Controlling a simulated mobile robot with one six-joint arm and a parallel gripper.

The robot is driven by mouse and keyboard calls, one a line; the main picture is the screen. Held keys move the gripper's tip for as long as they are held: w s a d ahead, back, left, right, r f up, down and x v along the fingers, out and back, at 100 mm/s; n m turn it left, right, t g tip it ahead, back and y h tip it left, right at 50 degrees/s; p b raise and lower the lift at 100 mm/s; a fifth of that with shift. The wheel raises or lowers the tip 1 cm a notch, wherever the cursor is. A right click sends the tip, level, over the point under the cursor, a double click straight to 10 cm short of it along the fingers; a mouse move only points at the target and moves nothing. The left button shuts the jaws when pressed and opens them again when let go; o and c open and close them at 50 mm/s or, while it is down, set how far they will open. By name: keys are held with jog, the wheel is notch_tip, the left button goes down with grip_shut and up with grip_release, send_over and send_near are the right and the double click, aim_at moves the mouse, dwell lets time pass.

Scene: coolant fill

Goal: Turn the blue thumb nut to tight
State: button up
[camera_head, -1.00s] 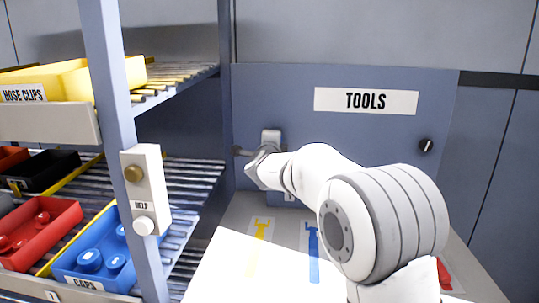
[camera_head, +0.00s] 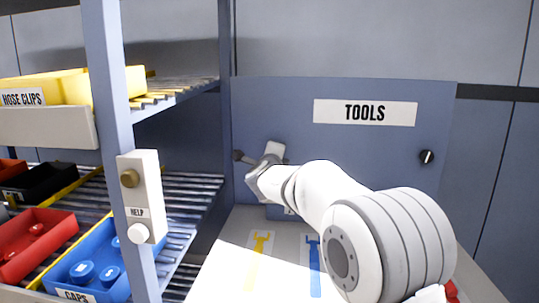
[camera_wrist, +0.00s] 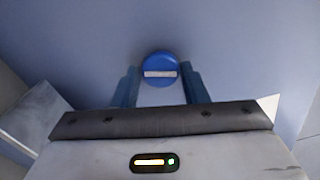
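The blue thumb nut (camera_wrist: 158,63) shows in the wrist view as a round blue disc with a pale bar across its middle, lying level in that picture. It stands in front of a blue-grey panel. My gripper (camera_wrist: 158,78) has its two blue fingers apart, one at each side of the nut's lower half. I cannot tell whether they touch it. In the head view my gripper (camera_head: 262,165) is at the left part of the panel, tilted, and the nut is hidden there.
The panel (camera_head: 290,125) carries a TOOLS sign (camera_head: 365,113) and a black knob (camera_head: 427,157). Below is a pale bench with yellow (camera_head: 259,255) and blue (camera_head: 314,262) wrench shapes. A shelf rack with a post (camera_head: 105,90) and bins stands close on the left.

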jog(key=o, duration=0.4)
jog(key=shift+s+a, duration=0.1)
jog(key=shift+s, duration=3.8)
